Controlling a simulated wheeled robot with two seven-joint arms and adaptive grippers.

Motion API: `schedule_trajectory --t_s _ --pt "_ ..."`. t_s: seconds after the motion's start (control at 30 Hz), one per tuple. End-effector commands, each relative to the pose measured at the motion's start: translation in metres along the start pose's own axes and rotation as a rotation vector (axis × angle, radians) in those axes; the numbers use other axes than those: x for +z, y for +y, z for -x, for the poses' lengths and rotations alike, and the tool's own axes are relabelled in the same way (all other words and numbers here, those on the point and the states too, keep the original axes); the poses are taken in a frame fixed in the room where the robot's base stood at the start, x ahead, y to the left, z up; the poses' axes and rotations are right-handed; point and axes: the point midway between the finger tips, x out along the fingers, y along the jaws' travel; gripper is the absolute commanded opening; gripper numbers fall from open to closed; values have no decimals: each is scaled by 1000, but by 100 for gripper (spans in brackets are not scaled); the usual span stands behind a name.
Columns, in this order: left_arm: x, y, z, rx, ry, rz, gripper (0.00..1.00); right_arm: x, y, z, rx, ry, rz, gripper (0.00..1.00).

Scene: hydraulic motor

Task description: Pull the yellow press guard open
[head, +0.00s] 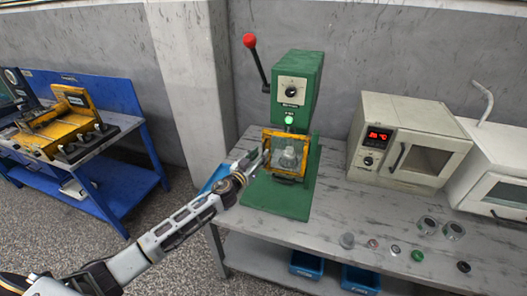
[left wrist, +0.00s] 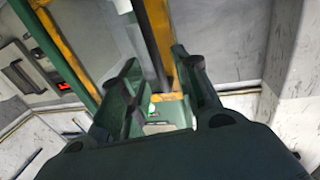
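The green press (head: 297,85) stands on a green base plate at the left of the bench. Its yellow guard (head: 268,143), a frame with a clear panel, sits low at its front and looks closed. My left gripper (head: 260,161) is at the guard's left side. In the left wrist view its two fingers (left wrist: 156,72) are spread apart, with a yellow guard bar (left wrist: 158,30) and a dark bar (left wrist: 147,45) seen between and beyond them. I cannot tell whether the fingers touch either bar. My right gripper is out of view.
A red-knobbed lever (head: 250,41) rises at the press's left. A beige oven (head: 407,140) and a white unit (head: 497,190) stand to the right. Several small parts lie on the bench (head: 340,205). Blue bins (head: 307,264) sit below. A blue workbench (head: 100,88) is at far left.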

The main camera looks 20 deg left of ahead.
Motion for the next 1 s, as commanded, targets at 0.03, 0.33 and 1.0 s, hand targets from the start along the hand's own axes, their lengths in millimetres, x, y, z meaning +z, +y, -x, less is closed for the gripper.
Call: schedule_trajectory --t_s 0.03,0.33,1.0 --pt "-2 0 -4 0 2 0 32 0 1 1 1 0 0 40" --pt "-1 0 -25 -1 1 1 32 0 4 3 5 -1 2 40" --pt "0 0 -34 0 0 1 19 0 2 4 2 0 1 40"
